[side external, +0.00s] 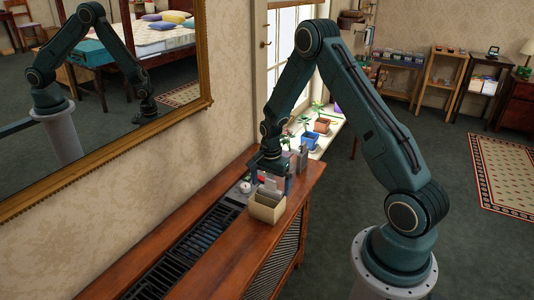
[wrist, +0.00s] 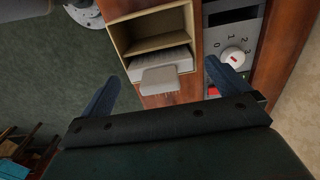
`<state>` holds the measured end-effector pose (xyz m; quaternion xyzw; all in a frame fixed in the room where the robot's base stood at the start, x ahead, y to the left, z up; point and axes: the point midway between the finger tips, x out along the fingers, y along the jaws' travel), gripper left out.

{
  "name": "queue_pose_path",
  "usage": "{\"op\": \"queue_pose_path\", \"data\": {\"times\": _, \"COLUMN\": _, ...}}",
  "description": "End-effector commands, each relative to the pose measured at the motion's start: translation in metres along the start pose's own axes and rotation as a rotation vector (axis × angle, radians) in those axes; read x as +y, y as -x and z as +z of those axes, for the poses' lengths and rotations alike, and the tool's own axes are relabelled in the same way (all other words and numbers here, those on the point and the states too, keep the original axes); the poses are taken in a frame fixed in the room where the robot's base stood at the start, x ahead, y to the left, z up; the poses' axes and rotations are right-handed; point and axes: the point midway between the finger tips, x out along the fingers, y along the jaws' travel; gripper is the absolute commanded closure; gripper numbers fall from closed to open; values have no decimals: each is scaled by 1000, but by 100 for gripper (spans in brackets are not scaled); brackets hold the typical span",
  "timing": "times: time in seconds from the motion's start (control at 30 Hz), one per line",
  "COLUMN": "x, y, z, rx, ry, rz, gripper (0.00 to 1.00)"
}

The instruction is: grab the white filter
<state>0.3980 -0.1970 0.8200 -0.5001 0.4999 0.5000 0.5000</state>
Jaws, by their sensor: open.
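The white filter (wrist: 160,63) stands in one slot of a beige box (wrist: 120,38) in the wrist view, with its pale tab (wrist: 160,80) sticking out towards me. My gripper (wrist: 163,73) is open, with one blue finger on each side of the tab and visible gaps to it. I cannot tell how far above the tab the fingertips are. In the side view my gripper (side external: 271,178) is just over the beige box (side external: 266,213), which sits on the wooden cabinet top. The filter's lower part is hidden inside the box.
A control panel with a white knob (wrist: 233,58) and a red part (wrist: 213,91) lies close beside the right finger. The wooden cabinet (side external: 225,262) has a dark slatted grille (side external: 190,245). Potted plants (side external: 310,140) stand behind on the sill, and a mirror hangs at left.

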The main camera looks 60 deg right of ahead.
Motion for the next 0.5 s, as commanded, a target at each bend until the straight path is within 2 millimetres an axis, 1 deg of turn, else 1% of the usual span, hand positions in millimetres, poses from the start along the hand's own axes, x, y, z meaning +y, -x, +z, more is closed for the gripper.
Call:
{"op": "queue_pose_path", "data": {"times": 0.03, "x": 0, "y": -5, "z": 0, "rx": -1, "ry": 0, "rz": 2, "gripper": 0}}
{"op": "queue_pose_path", "data": {"times": 0.13, "x": 0, "y": -10, "z": 0, "rx": 0, "ry": 0, "rz": 1, "gripper": 0}}
{"op": "queue_pose_path", "data": {"times": 0.5, "x": 0, "y": -11, "z": 0, "rx": 0, "ry": 0, "rz": 0, "gripper": 0}}
